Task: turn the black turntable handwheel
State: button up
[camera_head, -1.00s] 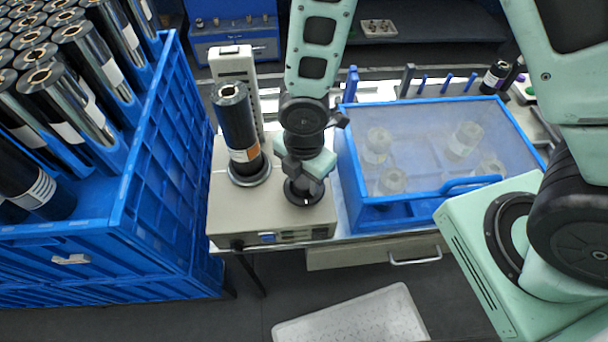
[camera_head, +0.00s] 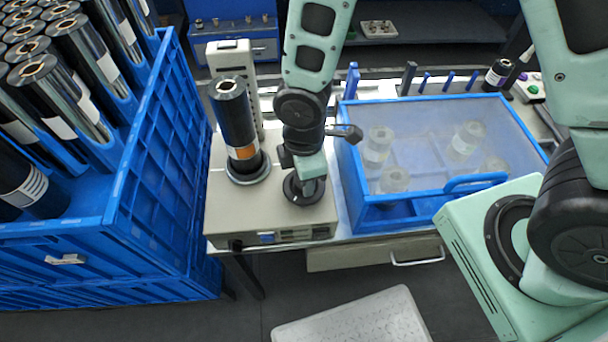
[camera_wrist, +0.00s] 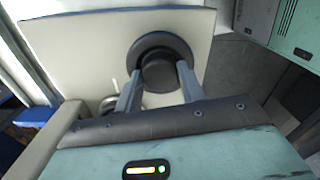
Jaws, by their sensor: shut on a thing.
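The black handwheel (camera_head: 304,192) is a round disc with a raised knob, on the top right of the beige machine (camera_head: 225,215). In the wrist view the handwheel (camera_wrist: 160,48) lies between the two grey fingers. My gripper (camera_wrist: 160,85) is shut on its knob from above. In the head view my gripper (camera_head: 306,178) partly covers the handwheel. A black film roll (camera_head: 233,118) with an orange and white label stands upright on the turntable (camera_head: 248,175), left of the handwheel.
A blue crate (camera_head: 165,150) full of dark film rolls stands at the left. A blue-framed box (camera_head: 440,190) with a clear lid and several clear rolls sits close to the right of the machine. A white tray (camera_head: 350,320) lies on the floor below.

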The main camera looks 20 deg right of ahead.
jog(key=shift+m+b, duration=0.3)
jog(key=shift+m, duration=1.3)
jog(key=o, duration=1)
jog(key=shift+r, duration=0.1)
notch_tip(320, 180, up, 17)
jog(key=shift+r+p, duration=0.1)
jog(key=shift+p, duration=0.45)
jog(key=s+d+m, duration=0.1)
jog(key=s+m, duration=0.1)
jog(key=s, duration=0.1)
jog(key=s+d+r+m, duration=0.1)
jog(key=s+m, duration=0.1)
jog(key=s, duration=0.2)
jog(key=s+d+r+m, duration=0.1)
jog(key=s+m, duration=0.2)
jog(key=shift+s+d+r+y, duration=0.1)
jog(key=shift+s+r+y, duration=0.05)
jog(key=shift+s+y, duration=0.2)
